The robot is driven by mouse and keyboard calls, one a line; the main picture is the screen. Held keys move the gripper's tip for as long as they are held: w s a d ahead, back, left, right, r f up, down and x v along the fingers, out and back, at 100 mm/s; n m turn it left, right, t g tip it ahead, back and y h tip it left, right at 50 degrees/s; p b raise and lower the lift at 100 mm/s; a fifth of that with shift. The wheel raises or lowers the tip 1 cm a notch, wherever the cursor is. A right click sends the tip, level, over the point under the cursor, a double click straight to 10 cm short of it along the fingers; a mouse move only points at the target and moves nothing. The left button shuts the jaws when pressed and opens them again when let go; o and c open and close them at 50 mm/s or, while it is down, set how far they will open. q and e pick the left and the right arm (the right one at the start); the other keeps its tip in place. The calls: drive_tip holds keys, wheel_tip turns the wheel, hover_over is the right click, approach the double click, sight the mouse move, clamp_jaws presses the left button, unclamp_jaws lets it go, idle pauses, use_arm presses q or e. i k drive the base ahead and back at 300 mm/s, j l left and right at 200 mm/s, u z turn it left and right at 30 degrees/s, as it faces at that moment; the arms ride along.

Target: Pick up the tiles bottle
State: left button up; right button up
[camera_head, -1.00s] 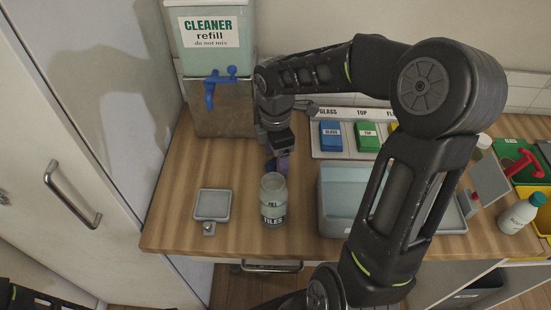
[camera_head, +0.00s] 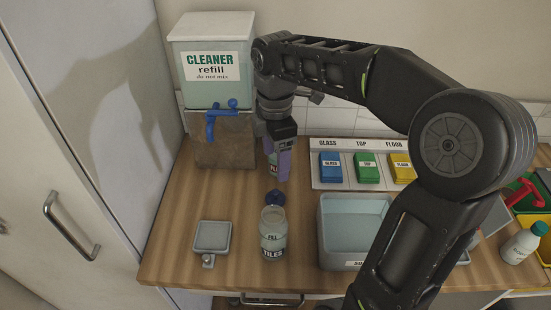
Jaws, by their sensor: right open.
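The tiles bottle (camera_head: 273,243) is a clear, open-topped jar with a TILES label and a FILL mark. It stands upright near the counter's front edge. My right gripper (camera_head: 278,172) points down behind the jar, apart from it. Its purple fingers are open, and part of a labelled bottle (camera_head: 273,168) shows by them. I cannot tell whether that bottle is between the fingers or behind them. A small dark blue piece (camera_head: 275,198) sits just behind the jar's mouth. My left gripper is out of view.
A cleaner refill tank (camera_head: 212,75) with a blue tap (camera_head: 211,125) stands at the back left. A grey square dish (camera_head: 212,236) lies left of the jar. A grey basin (camera_head: 325,245) is to its right. Coloured blocks (camera_head: 366,168) sit on a rack behind. My right arm spans the right side.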

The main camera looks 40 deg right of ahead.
sight(273, 225)
drive_tip(key=k+j, duration=0.2)
drive_tip(key=k, duration=0.3)
drive_tip(key=k+j, duration=0.2)
drive_tip(key=k, duration=0.25)
